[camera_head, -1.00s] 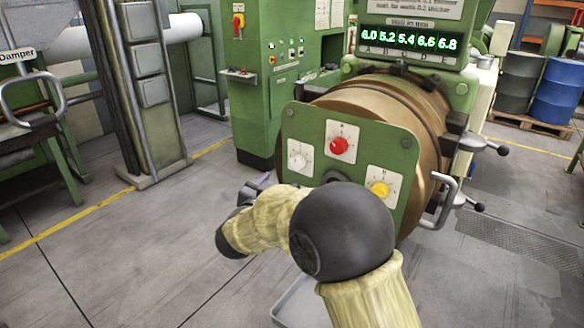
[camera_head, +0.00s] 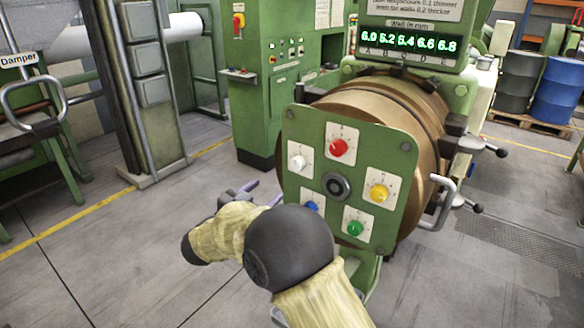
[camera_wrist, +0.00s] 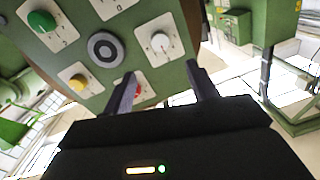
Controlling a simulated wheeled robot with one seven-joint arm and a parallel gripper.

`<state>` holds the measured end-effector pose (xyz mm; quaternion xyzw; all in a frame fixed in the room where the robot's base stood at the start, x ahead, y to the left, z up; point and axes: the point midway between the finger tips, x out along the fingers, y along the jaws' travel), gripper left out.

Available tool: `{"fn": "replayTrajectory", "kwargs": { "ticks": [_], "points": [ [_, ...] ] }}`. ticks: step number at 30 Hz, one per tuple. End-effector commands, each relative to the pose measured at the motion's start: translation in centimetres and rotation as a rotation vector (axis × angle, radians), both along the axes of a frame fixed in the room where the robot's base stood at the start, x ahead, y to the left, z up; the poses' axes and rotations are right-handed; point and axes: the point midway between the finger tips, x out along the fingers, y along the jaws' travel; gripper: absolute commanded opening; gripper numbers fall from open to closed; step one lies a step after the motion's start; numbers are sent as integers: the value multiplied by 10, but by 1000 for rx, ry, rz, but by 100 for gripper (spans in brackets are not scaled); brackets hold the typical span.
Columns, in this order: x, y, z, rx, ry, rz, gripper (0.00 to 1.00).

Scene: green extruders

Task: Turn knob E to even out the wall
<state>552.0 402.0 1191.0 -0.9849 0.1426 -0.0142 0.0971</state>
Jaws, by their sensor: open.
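A green panel (camera_head: 395,160) on the extruder head carries five coloured knobs around a dark central ring (camera_head: 337,187): red (camera_head: 339,147) at the top, white (camera_head: 297,162), yellow (camera_head: 379,192), green (camera_head: 355,228) and blue (camera_head: 311,207), partly hidden by my arm. The knob letters are too small to read, so I cannot tell which is E. The display (camera_head: 409,42) reads 6.0, 5.2, 5.4, 6.6, 6.8 above A to E. My gripper (camera_wrist: 160,70) is open and empty, its fingers in front of the panel near the red (camera_wrist: 136,90) and white (camera_wrist: 160,42) knobs.
A curved grey handle (camera_head: 440,200) projects right of the panel. A green cabinet (camera_head: 270,90) stands behind left. Blue (camera_head: 560,90) and dark (camera_head: 517,82) drums stand on a pallet at the back right. The floor on the left is open.

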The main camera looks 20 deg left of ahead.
Motion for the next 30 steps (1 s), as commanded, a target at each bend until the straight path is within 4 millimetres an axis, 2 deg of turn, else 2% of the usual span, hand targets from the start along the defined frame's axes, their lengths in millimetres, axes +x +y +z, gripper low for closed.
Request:
{"fn": "replayTrajectory", "kwargs": {
  "ticks": [6, 21, 25, 30],
  "points": [
    [38, -12, 2, -1, 0, -3, 58],
    [119, -36, 2, -1, 1, -2, 58],
    [128, -38, 0, -2, 2, 0, 58],
    [130, -39, 0, -1, 1, 1, 58]
  ]
}}
